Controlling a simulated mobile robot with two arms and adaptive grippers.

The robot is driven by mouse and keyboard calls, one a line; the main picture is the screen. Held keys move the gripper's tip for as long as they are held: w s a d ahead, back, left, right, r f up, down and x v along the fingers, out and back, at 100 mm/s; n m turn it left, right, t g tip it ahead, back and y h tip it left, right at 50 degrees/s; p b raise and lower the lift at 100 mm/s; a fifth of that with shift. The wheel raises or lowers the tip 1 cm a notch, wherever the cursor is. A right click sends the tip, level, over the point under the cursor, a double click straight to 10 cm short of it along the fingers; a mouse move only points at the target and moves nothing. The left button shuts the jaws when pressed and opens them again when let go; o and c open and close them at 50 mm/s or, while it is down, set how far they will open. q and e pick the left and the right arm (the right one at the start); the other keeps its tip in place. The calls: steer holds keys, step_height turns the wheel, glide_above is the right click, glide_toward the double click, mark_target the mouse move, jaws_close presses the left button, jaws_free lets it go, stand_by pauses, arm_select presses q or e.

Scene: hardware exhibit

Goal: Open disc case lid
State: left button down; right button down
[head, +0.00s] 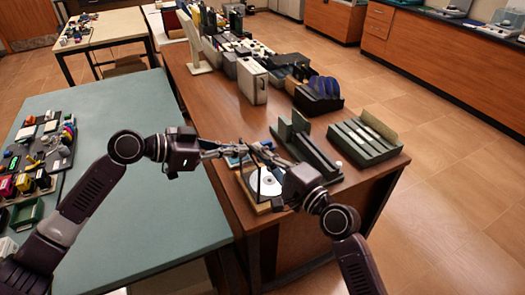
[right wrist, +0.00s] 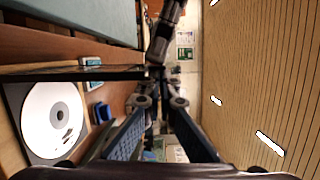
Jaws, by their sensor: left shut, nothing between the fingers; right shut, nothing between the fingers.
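The disc case (head: 266,186) lies near the front left corner of the wooden table, with a white disc (head: 268,182) showing in it. In the right wrist view the disc (right wrist: 53,115) lies face toward the camera at left. A thin dark panel (right wrist: 80,73), seemingly the lid, stands edge-on along one side of the case, raised away from the disc. My left gripper (head: 238,152) is shut and empty behind the case. My right gripper (head: 266,155) is shut and empty, its fingers close to the raised panel; I cannot tell whether they touch it.
A dark slotted rack (head: 305,150) and a green ribbed tray (head: 362,147) stand right of the case. A holder with blue discs (head: 322,90) and several boxes fill the table behind. The green table (head: 130,200) at left has a wide clear area.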

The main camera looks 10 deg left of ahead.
arm_select(q)
steer(key=c, duration=1.6)
jaws_free()
steer(key=shift+d, duration=0.15)
arm_select(e)
steer(key=shift+s+a, duration=0.2)
steer(key=shift+a, duration=0.15)
arm_select(q)
steer(key=shift+r, duration=0.1)
